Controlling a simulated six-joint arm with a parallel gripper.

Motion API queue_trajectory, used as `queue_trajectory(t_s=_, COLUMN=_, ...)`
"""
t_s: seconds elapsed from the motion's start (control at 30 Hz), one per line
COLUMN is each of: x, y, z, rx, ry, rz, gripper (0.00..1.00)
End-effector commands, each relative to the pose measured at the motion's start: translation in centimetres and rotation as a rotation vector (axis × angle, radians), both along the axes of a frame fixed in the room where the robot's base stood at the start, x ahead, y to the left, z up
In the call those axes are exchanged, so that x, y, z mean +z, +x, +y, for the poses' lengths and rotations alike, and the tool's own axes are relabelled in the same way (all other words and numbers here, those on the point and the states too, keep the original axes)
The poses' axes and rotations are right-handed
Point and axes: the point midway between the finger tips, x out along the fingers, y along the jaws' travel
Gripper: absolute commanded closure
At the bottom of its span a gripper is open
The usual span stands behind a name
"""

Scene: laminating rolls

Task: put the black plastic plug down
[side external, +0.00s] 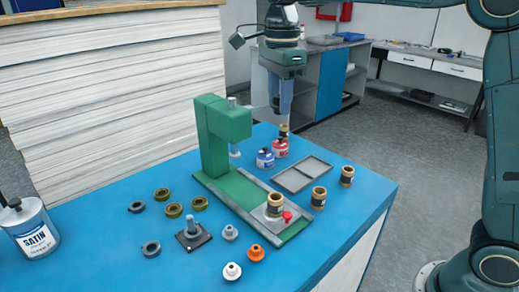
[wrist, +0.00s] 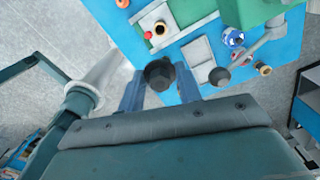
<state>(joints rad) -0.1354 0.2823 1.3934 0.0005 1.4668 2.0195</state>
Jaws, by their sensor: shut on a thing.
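The black plastic plug (wrist: 160,74) shows in the wrist view as a dark, faceted piece between the two blue fingers. My gripper (wrist: 160,92) is shut on it. In the side external view my gripper (side external: 281,110) points down in the air behind the green press, above the far part of the blue table. I cannot make out the plug in that view. In the wrist view a blue surface lies below the plug, and no contact with it can be seen.
The green press (side external: 228,135) holds a brown roll (side external: 274,204) on its base, beside a red knob (side external: 287,215). A grey tray (side external: 302,174), two rolls (side external: 319,197), cans (side external: 265,158) and another roll (side external: 283,131) stand nearby. Several rings and plugs lie front left.

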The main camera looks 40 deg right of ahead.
Motion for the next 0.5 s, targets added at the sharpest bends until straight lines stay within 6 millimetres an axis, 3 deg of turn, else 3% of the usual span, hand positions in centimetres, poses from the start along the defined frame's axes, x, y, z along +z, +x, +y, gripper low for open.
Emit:
queue_trajectory(t_s=0.13, x=1.6, y=0.0, z=0.0, rx=0.000, ry=0.001, rz=-0.004, gripper=0.88)
queue_trajectory(t_s=0.5, x=1.6, y=-2.2, z=-5.3, rx=-0.003, ry=0.000, rz=-0.001, gripper=0.88)
